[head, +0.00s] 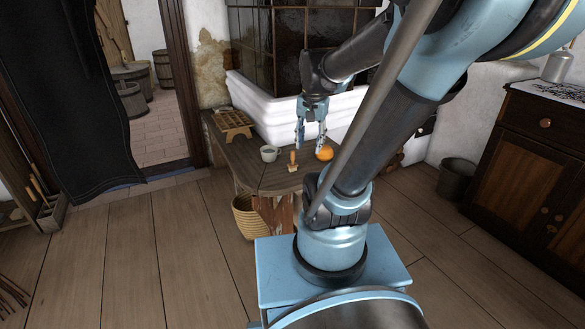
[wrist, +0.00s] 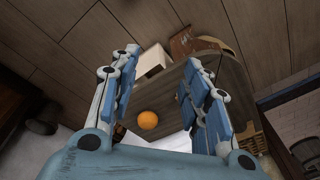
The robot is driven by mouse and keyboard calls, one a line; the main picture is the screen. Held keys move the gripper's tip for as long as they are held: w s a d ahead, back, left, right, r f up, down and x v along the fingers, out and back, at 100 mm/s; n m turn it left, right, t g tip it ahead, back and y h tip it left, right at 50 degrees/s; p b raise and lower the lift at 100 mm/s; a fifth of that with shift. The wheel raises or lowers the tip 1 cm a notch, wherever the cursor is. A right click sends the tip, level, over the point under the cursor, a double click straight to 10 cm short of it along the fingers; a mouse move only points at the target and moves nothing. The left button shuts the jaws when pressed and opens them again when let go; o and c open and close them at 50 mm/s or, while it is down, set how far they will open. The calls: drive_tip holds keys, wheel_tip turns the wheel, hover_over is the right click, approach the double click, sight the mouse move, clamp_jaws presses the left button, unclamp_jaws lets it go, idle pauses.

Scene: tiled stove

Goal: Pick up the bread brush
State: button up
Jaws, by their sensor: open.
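The bread brush (head: 292,161) looks like a small brush with an orange-brown wooden handle and a pale lower end. It stands upright on the wooden bench (head: 262,181), left of an orange (head: 325,153). My gripper (head: 310,141) points down over the bench, open and empty, above and slightly right of the brush in the head view. In the wrist view, my gripper (wrist: 161,58) has its fingers spread wide, with the orange (wrist: 148,120) showing between them. I cannot make out the brush clearly in the wrist view; a finger may hide it.
A pale mug (head: 269,154) stands left of the brush. The white stove base (head: 270,112) rises behind the bench. A woven basket (head: 243,216) stands on the floor in front.

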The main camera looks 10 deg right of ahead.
drive_tip(key=w+r+m, duration=0.2)
drive_tip(key=w+m, duration=0.2)
drive_tip(key=w, duration=0.5)
drive_tip(key=m+g, duration=0.2)
drive_tip(key=m, duration=1.1)
hover_over(293, 151)
wheel_tip(293, 151, down, 11)
drive_tip(key=f, duration=1.1)
drive_tip(key=shift+w+a+f, duration=0.2)
drive_tip(key=shift+w+a, duration=0.05)
drive_tip(key=shift+d+f, duration=0.15)
drive_tip(key=shift+f, duration=0.8)
drive_tip(key=shift+d+f, duration=0.15)
drive_tip(key=shift+f, duration=1.6)
drive_tip(key=shift+c, duration=0.6)
clamp_jaws()
